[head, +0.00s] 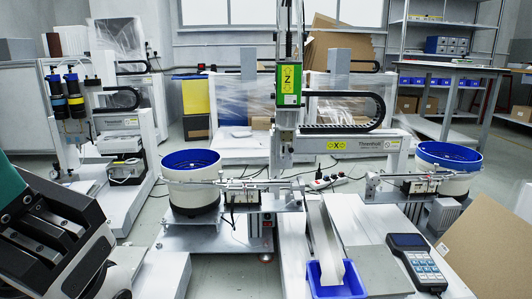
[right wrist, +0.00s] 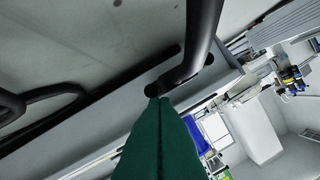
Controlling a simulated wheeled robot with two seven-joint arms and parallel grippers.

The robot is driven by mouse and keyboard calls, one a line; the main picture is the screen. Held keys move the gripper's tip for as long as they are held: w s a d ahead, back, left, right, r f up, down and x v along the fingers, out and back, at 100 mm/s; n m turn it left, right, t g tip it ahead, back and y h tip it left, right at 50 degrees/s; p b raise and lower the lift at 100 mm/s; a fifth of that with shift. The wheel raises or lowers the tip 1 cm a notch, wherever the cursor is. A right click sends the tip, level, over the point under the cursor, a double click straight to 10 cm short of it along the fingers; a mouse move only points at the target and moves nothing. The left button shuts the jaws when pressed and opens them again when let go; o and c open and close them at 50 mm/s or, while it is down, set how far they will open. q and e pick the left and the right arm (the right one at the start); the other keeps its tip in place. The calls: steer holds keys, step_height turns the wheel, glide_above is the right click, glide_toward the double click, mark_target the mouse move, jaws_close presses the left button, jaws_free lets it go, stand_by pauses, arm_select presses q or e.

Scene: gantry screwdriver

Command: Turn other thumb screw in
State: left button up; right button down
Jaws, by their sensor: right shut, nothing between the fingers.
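The gantry screwdriver machine stands in the middle of the head view, with a green Z-axis block (head: 289,86) on its upright and a grey horizontal beam (head: 350,144). I cannot make out any thumb screw for certain. In the right wrist view, the green fingers of my right gripper (right wrist: 160,103) are shut and empty. Their tips are at or close to a small dark round end (right wrist: 153,90) beside a thick black curved tube (right wrist: 203,40); I cannot tell whether they touch. My left gripper (head: 45,235) is partly in the head view at lower left, its fingertips not clearly visible.
Blue-lined bowl feeders stand left (head: 191,162) and right (head: 448,158) of the gantry. A blue bin (head: 337,285) sits below the chute, with a handheld keypad (head: 417,262) to its right. A cardboard sheet (head: 490,245) leans at lower right. A grey beam runs close by in the right wrist view.

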steer(key=shift+s+d+f, duration=0.1)
steer(key=shift+d+f, duration=0.05)
steer(key=shift+f, duration=0.05)
steer(key=shift+d+f, duration=0.2)
steer(key=shift+d, duration=0.1)
steer(key=shift+f+b, duration=0.1)
steer(key=shift+b, duration=0.25)
steer(key=shift+d+r+p, duration=0.3)
steer(key=shift+r, duration=0.05)
steer(key=shift+a+f+v, duration=0.1)
steer(key=shift+f+v, duration=0.05)
steer(key=shift+v, duration=0.8)
steer(key=shift+a+f+v, duration=0.1)
steer(key=shift+f+v, duration=0.1)
steer(key=shift+v, duration=0.75)
steer(key=shift+a+f+v, duration=0.15)
steer(key=shift+v, duration=0.85)
steer(key=shift+s, duration=0.25)
